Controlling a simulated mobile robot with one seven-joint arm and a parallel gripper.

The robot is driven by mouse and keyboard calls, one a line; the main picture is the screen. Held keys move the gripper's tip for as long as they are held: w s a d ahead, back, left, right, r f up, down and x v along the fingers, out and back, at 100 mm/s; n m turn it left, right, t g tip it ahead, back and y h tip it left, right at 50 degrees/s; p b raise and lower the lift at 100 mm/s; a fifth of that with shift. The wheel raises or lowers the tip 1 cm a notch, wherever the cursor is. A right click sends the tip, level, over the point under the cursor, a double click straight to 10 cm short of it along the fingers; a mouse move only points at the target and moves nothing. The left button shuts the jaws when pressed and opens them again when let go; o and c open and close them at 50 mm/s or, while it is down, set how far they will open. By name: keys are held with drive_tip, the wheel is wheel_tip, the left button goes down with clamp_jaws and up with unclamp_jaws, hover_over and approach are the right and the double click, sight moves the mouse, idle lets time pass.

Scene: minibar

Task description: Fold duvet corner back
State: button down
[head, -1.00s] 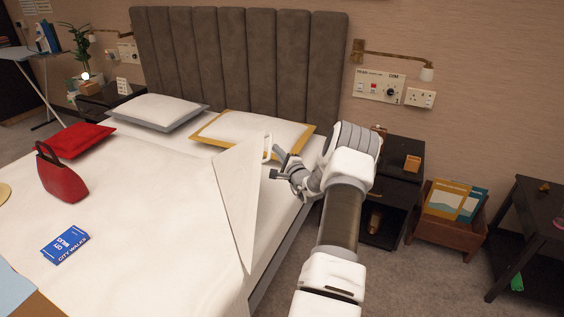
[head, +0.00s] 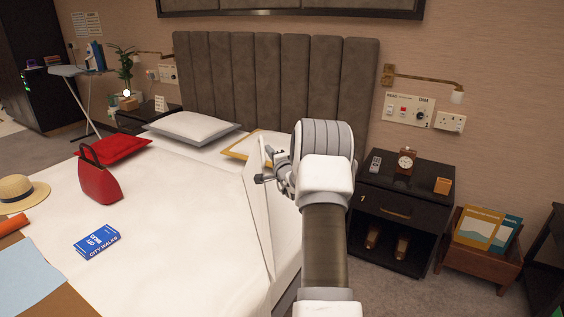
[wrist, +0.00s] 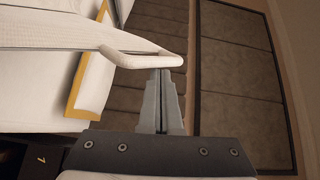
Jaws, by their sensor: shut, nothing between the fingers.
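The white duvet (head: 190,215) covers the bed in the head view. Its near right corner part (head: 257,215) stands up as a narrow flap along the bed's right side. My gripper (head: 264,177) is at the upper end of this flap, partly hidden by my own arm. In the wrist view my gripper's fingers (wrist: 161,74) are shut together with nothing between them. A white curved rim, seemingly the duvet's raised edge (wrist: 140,60), crosses right at the fingertips; I cannot tell whether it touches them.
A pillow with a yellow border (head: 236,149) and a grey-bordered pillow (head: 195,128) lie by the headboard (head: 260,85). A red handbag (head: 100,183) and a blue book (head: 97,241) rest on the duvet. A dark nightstand (head: 395,205) stands right of the bed.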

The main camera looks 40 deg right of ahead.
drive_tip(key=w+a+n+b, duration=0.4)
drive_tip(key=a+b, duration=0.5)
drive_tip(key=b, duration=0.2)
drive_tip(key=shift+w+n+g, duration=0.15)
drive_tip(key=shift+n+g, duration=0.15)
drive_tip(key=shift+a+r, duration=0.1)
drive_tip(key=shift+r, duration=0.05)
drive_tip(key=f+p+v, duration=0.1)
drive_tip(key=p+v, duration=0.1)
drive_tip(key=v, duration=1.5)
drive_tip(key=shift+r, duration=0.5)
